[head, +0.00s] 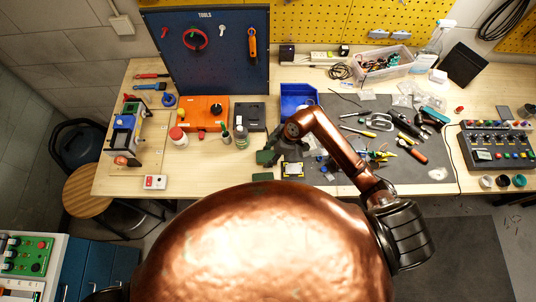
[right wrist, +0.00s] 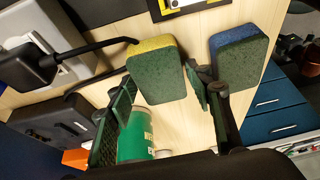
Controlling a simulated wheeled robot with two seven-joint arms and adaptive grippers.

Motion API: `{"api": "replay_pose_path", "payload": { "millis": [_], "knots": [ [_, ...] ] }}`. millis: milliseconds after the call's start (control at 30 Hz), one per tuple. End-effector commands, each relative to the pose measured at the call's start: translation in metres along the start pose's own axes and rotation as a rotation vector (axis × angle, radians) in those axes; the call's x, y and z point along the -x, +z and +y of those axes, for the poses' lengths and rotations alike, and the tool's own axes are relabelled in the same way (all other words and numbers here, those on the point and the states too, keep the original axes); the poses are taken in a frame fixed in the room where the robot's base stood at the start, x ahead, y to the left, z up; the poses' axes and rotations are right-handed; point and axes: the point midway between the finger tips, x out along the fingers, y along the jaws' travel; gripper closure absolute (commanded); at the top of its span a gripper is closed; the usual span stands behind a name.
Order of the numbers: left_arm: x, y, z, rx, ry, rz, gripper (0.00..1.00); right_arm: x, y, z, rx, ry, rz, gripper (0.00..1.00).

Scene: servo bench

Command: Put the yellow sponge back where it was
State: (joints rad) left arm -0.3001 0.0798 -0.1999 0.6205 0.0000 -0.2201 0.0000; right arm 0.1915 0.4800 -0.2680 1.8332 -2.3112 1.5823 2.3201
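The yellow sponge (right wrist: 157,74) shows in the right wrist view with its dark green scouring face and a thin yellow edge. In the head view it is a small green patch (head: 264,157) beside my right gripper (head: 279,152). In the right wrist view the fingers of that gripper (right wrist: 161,78) lie along two opposite sides of the sponge, their tips against it. Any clearance under the sponge is hard to see. A blue sponge with a green face (right wrist: 240,54) lies beside it, apart from the gripper. My left gripper is out of view.
A green can (right wrist: 135,143) stands beyond the yellow sponge. A dark rod-like object (right wrist: 95,47) reaches close to it. A yellow-and-black square (head: 293,169), a blue bin (head: 298,92) and an orange box (head: 203,110) are nearby.

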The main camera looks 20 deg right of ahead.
Motion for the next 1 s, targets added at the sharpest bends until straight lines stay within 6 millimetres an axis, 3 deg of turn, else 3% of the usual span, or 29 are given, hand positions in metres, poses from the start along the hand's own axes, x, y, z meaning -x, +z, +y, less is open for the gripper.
{"api": "replay_pose_path", "payload": {
  "millis": [100,467,1000],
  "knots": [
    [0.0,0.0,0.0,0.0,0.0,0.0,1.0,0.0,0.0,0.0,0.0,0.0,0.0,0.43],
    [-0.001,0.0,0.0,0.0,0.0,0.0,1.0,0.006,0.0,0.001,0.0,0.003,0.001,0.43],
    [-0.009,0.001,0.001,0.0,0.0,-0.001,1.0,0.103,0.0,0.001,0.002,0.004,0.0,0.43]
  ]
}}
